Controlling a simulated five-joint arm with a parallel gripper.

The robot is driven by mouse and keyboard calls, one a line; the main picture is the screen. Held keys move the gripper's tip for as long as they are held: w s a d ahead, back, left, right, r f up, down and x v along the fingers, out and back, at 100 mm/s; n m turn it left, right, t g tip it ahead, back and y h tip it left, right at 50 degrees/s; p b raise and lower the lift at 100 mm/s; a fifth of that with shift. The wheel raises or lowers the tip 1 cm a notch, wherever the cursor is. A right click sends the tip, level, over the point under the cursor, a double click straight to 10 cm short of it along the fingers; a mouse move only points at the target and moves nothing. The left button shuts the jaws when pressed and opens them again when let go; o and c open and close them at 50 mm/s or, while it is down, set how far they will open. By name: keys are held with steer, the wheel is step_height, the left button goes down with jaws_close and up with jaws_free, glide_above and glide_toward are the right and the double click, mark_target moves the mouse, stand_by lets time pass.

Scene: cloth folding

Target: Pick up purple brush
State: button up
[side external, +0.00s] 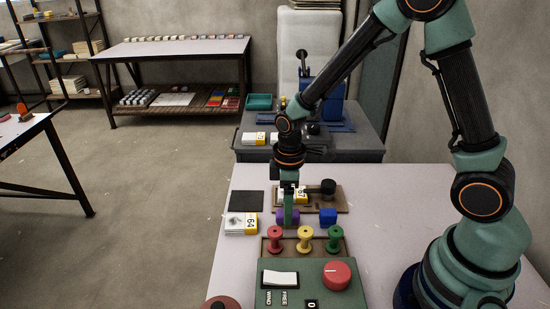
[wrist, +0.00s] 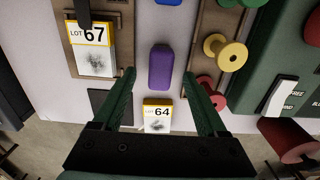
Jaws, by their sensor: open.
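The purple brush (wrist: 160,66) is a rounded purple block lying on the pale table top. In the wrist view it sits between the two green fingers of my gripper (wrist: 159,76), near the tips, with a gap on each side. My gripper is open and holds nothing. In the side external view my gripper (side external: 289,208) points straight down over the purple brush (side external: 283,217). A green finger covers part of the brush there. I cannot tell how high the fingertips are above the table.
A blue block (side external: 327,216) lies to the right. A row of red, yellow (side external: 304,238) and green spools stands in front. A LOT 64 box (side external: 240,223) and a black pad (side external: 246,198) lie left. A LOT 67 box (wrist: 90,48) is behind. A green control panel (side external: 348,293) is nearest.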

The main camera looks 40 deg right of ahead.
steer(key=shift+f, duration=1.5)
jaws_close()
steer(key=shift+r, duration=0.2)
step_height(320, 180, up, 20)
steer(key=shift+f, duration=0.15)
